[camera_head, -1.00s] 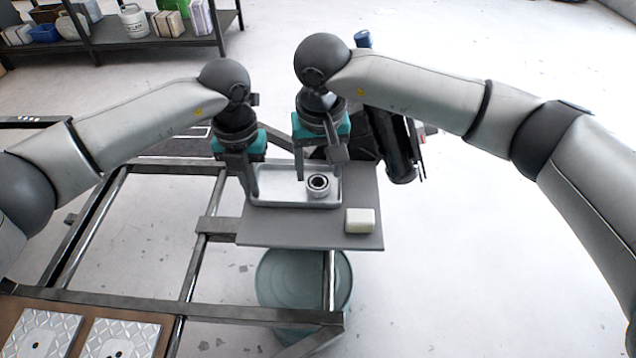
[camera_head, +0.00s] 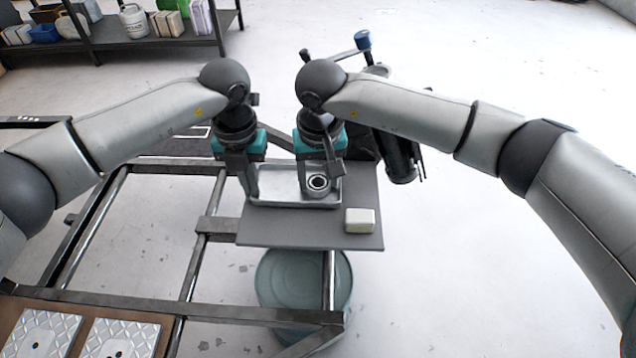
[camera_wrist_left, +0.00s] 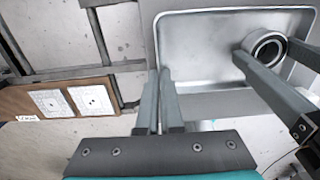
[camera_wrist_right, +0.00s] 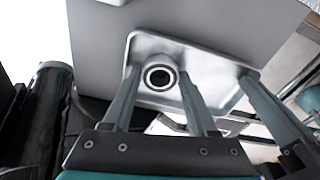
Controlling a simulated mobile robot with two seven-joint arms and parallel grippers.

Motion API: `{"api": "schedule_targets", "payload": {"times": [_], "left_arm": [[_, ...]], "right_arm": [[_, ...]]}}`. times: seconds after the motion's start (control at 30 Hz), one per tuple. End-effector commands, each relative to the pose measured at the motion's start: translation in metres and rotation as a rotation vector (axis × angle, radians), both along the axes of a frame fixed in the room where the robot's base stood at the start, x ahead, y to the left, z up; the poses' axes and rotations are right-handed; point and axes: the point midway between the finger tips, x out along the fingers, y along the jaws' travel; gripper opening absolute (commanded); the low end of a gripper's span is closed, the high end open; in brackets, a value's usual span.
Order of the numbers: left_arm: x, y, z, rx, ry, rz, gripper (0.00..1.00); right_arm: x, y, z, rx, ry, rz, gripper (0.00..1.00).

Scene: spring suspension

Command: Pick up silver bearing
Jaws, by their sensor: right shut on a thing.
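The silver bearing (camera_head: 318,184), a short ring with a dark bore, sits in the right part of the shallow metal tray (camera_head: 292,206). It shows between the fingers of my right gripper (camera_wrist_right: 157,82) in the right wrist view (camera_wrist_right: 159,77). That gripper is shut on it, one finger on each side. I cannot tell that the bearing is lifted off the tray.
The tray rests on a grey board (camera_head: 285,233) on a metal frame. A pale block (camera_head: 360,220) lies at the board's right front. A teal drum (camera_head: 285,285) stands below. A dark cylinder (camera_head: 398,155) is right of the tray. The two grippers are close together.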

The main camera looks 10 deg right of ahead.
Motion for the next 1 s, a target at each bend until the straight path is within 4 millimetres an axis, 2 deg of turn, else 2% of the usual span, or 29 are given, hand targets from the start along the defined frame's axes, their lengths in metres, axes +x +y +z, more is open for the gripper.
{"api": "schedule_targets", "payload": {"times": [0.03,0.13,0.47,0.57,0.8,1.0], "left_arm": [[0.0,0.0,0.0,0.0,-0.001,0.0,0.0],[0.0,0.0,0.0,0.0,-0.001,0.0,0.0],[0.0,0.0,0.0,0.0,0.0,0.0,0.0],[0.0,0.0,0.0,0.0,0.0,0.0,0.0],[0.0,0.0,0.0,0.0,0.0,0.0,0.0],[0.0,0.0,0.0,0.0,0.0,0.0,0.0]], "right_arm": [[0.0,0.0,0.001,0.0,-0.001,0.0,0.1],[0.0,0.0,0.001,0.0,-0.001,0.0,0.0],[0.001,0.0,0.006,0.001,-0.004,0.0,0.0],[0.002,0.0,0.021,0.001,-0.007,0.0,0.0],[0.002,0.0,0.07,0.001,-0.008,0.0,0.0],[0.001,0.0,0.096,0.0,-0.004,-0.001,0.0]]}}
